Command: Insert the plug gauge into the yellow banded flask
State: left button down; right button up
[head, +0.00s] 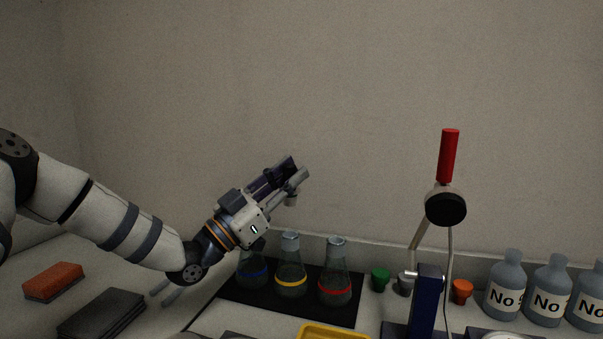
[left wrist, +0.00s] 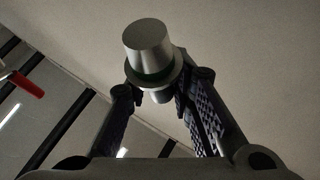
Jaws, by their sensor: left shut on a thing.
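The yellow banded flask (head: 290,277) stands upright on a black mat, between a blue banded flask (head: 253,268) and a red banded flask (head: 335,284). My left gripper (head: 297,180) is shut on the grey plug gauge (head: 291,199). In the head view the plug gauge is above the yellow banded flask's mouth, with a clear gap; depth alignment cannot be told. In the left wrist view the plug gauge (left wrist: 149,52) shows as a tapered metallic body with a wider rim, between the fingers (left wrist: 156,95). My right gripper is not in view.
The black mat (head: 345,314) carries the flasks. To the right are green (head: 380,279), grey (head: 404,284) and orange (head: 462,291) stoppers, a stand with a red handle (head: 448,156), and several labelled bottles (head: 506,285). An orange sponge (head: 54,281) lies at left.

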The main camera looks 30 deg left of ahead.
aim_at(289, 205)
pick_arm(q)
jog(key=shift+r, duration=0.1)
jog(key=shift+s+r, duration=0.1)
jog(key=shift+f+b, duration=0.6)
jog(key=shift+f, duration=2.1)
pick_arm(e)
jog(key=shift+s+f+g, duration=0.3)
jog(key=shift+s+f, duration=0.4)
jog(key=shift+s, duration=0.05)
pick_arm(q)
jog(key=shift+r, duration=0.1)
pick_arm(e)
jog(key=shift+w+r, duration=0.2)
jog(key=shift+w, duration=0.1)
pick_arm(q)
jog(key=shift+p, duration=0.35)
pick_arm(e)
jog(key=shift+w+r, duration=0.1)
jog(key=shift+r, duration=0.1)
pick_arm(q)
jog(key=shift+f+b, duration=0.35)
jog(key=shift+f, duration=0.9)
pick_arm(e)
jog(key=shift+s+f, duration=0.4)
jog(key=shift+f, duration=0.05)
